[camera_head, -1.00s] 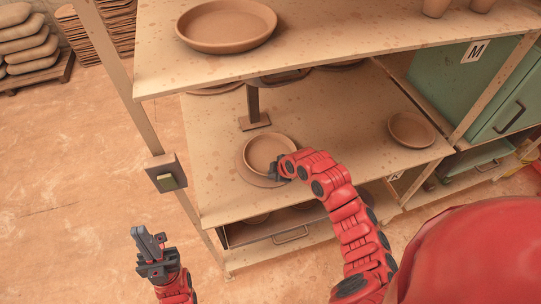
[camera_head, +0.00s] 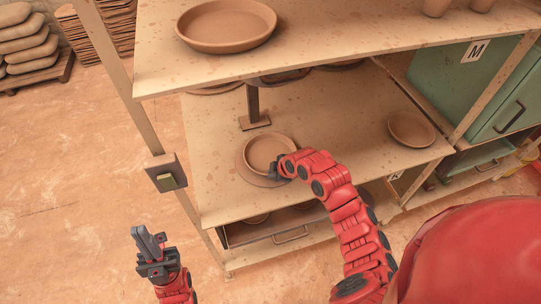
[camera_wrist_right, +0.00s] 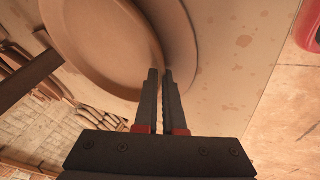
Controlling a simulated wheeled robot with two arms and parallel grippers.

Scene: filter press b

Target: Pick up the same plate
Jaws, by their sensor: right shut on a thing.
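A round brown clay plate (camera_head: 268,150) with a raised rim sits on a flat round disc (camera_head: 246,167) on the middle shelf. My right gripper (camera_head: 277,170) is at the plate's front right rim. My left gripper (camera_head: 148,242) is away from the shelf at lower left, over the floor. Whether its fingers are apart is unclear.
The shelf board (camera_head: 330,130) is clear right of the plate, up to another plate (camera_head: 411,129). A post on a square foot (camera_head: 254,122) stands behind. The upper shelf holds a large plate (camera_head: 227,25). A switch box (camera_head: 167,174) is on the left leg.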

